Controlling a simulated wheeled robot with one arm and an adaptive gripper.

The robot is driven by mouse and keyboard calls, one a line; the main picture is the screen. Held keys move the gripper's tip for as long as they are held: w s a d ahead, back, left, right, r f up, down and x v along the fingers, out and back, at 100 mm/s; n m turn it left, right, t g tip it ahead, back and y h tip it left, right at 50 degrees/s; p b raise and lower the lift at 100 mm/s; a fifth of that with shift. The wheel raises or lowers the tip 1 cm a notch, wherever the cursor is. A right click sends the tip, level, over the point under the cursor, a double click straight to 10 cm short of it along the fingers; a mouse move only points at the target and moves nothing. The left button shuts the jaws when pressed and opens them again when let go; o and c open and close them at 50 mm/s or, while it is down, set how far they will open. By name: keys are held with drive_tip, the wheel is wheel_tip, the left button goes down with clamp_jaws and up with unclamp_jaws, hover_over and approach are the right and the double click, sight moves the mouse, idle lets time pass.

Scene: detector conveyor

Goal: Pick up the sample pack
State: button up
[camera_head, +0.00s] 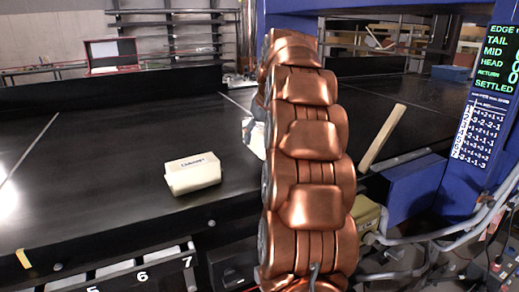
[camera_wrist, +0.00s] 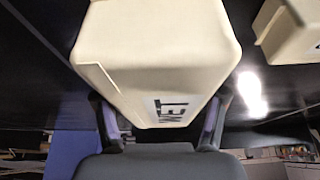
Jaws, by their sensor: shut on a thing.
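In the wrist view, a large cream pack (camera_wrist: 155,45), taken here as the sample pack, fills the upper middle. It has rounded edges and dark letters on its near end, only partly readable. My gripper (camera_wrist: 160,122) is shut on it, with one finger at each side of its near end. In the head view my copper arm hides the gripper and the held pack. Another cream pack (camera_head: 193,174) with dark lettering on top sits on the black conveyor bed (camera_head: 110,160), left of my arm. A cream block also shows at the wrist view's upper right (camera_wrist: 290,28).
A wooden stick (camera_head: 382,137) leans at the right by a blue housing (camera_head: 412,187). A yellowish box (camera_head: 367,217) is low behind my arm. A display panel (camera_head: 490,90) stands at far right. Numbered slots (camera_head: 130,272) line the front. The bed's left is clear.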

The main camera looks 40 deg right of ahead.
sight(259, 125)
drive_tip(key=shift+r+b, duration=0.4)
drive_tip(key=shift+r, duration=1.4)
drive_tip(key=shift+a, duration=0.15)
